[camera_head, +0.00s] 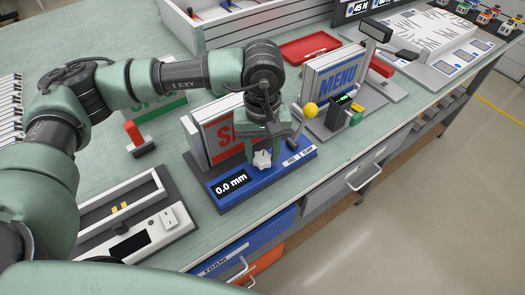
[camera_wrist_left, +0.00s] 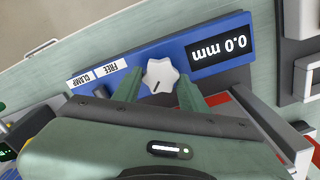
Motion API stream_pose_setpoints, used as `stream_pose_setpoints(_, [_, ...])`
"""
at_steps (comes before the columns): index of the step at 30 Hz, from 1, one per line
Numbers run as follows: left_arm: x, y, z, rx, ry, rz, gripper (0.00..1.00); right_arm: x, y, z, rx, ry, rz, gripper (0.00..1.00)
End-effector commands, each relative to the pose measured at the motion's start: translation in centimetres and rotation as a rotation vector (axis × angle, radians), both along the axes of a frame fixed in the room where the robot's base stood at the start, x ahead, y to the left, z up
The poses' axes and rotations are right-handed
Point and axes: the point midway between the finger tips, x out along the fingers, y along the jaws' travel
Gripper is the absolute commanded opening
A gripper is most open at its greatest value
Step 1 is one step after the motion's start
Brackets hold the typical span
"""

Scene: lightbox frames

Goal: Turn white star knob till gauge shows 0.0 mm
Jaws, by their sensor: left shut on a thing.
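The white star knob (camera_head: 262,160) sits on the front of a blue fixture base (camera_head: 240,191). The knob also shows in the left wrist view (camera_wrist_left: 160,75), with a dark mark on its face. The black gauge display (camera_head: 231,184) reads 0.0 mm; in the left wrist view the same display (camera_wrist_left: 219,47) appears upside down. My left gripper (camera_head: 262,152) comes down from above, its green fingers on either side of the knob, shut on it. My right gripper is not in view.
A lever with a yellow ball (camera_head: 310,110) rises right of the knob, near FREE and CLAMP labels (camera_head: 299,156). A red sign panel (camera_head: 220,130) stands behind my gripper. A MENU sign (camera_head: 335,80) and a grey device (camera_head: 140,225) flank the fixture.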

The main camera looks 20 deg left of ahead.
Motion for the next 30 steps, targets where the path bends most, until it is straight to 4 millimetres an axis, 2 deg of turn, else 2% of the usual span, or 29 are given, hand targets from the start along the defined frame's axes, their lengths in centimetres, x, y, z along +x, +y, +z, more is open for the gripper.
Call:
stream_pose_setpoints(1, [0.0, 0.0, 0.1, -0.001, -0.001, 0.001, 0.02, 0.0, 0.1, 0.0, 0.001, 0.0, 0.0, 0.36])
stream_pose_setpoints(2, [0.0, 0.0, 0.1, -0.001, -0.001, 0.001, 0.45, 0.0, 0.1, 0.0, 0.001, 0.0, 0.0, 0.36])
stream_pose_setpoints(4, [0.0, 0.0, 0.1, -0.001, -0.001, 0.001, 0.64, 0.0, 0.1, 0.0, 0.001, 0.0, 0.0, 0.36])
stream_pose_setpoints(16, [0.1, 0.0, 0.6, -0.001, -0.001, 0.002, 0.64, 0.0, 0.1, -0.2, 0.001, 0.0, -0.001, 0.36])
stream_pose_setpoints(27, [0.1, -0.1, 6.4, -0.002, -0.004, 0.001, 0.64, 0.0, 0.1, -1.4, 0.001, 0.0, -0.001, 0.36])
stream_pose_setpoints(30, [0.1, 0.0, 7.3, -0.001, -0.003, 0.001, 0.64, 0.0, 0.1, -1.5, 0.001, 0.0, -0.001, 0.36])
